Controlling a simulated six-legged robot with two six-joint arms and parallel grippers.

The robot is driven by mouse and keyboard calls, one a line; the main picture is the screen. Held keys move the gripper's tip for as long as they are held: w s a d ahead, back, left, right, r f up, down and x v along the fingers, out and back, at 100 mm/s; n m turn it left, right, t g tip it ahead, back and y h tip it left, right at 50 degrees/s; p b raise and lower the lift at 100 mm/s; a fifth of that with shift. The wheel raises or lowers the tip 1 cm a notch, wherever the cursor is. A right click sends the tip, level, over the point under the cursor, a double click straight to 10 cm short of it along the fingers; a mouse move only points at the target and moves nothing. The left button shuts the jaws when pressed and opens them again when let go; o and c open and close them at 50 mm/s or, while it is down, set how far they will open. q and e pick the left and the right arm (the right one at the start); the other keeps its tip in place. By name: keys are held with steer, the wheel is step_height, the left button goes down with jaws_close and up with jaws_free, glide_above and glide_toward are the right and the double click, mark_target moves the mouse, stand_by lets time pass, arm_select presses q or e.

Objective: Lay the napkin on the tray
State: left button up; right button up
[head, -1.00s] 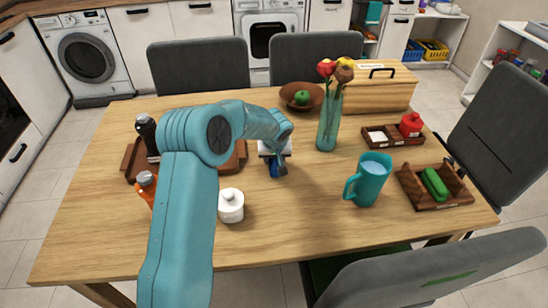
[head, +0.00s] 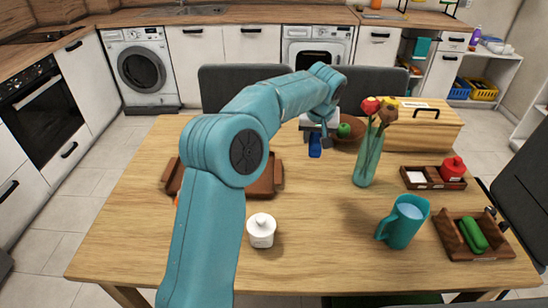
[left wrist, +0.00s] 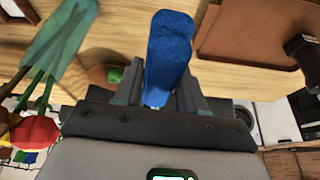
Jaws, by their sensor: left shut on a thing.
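The blue napkin (head: 314,146) hangs from my left gripper (head: 320,127), which is shut on it. In the left wrist view the napkin (left wrist: 170,48) sticks out between the fingers of my left gripper (left wrist: 162,94). The brown tray (head: 271,187) lies on the table to the left of the napkin; my left arm hides its middle. Its bare surface (left wrist: 250,35) shows at the upper right of the left wrist view, apart from the napkin. My right gripper is out of view.
A teal flower vase (head: 366,165) and a bowl with a green apple (head: 344,130) stand close to the right of my gripper. A dark bottle (left wrist: 302,48) stands by the tray. The table's front middle is clear.

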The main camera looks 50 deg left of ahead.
arm_select(q)
steer(key=shift+w+d+r+m+t, duration=0.25)
steer(key=shift+w+m+t, duration=0.1)
steer(key=shift+m, duration=0.65)
steer(key=s+a+n+p, duration=0.1)
steer(key=s+a, duration=0.5)
steer(key=a, duration=0.3)
steer(key=s+a+n+p, duration=0.1)
steer(key=s+a+n, duration=0.1)
steer(key=s+a, duration=0.55)
steer(key=shift+g, duration=0.45)
steer(key=f, duration=1)
steer(key=a+f, duration=0.1)
steer(key=f, duration=0.4)
steer(key=shift+w, duration=0.25)
step_height(320, 180, down, 5)
steer(key=shift+f, duration=0.15)
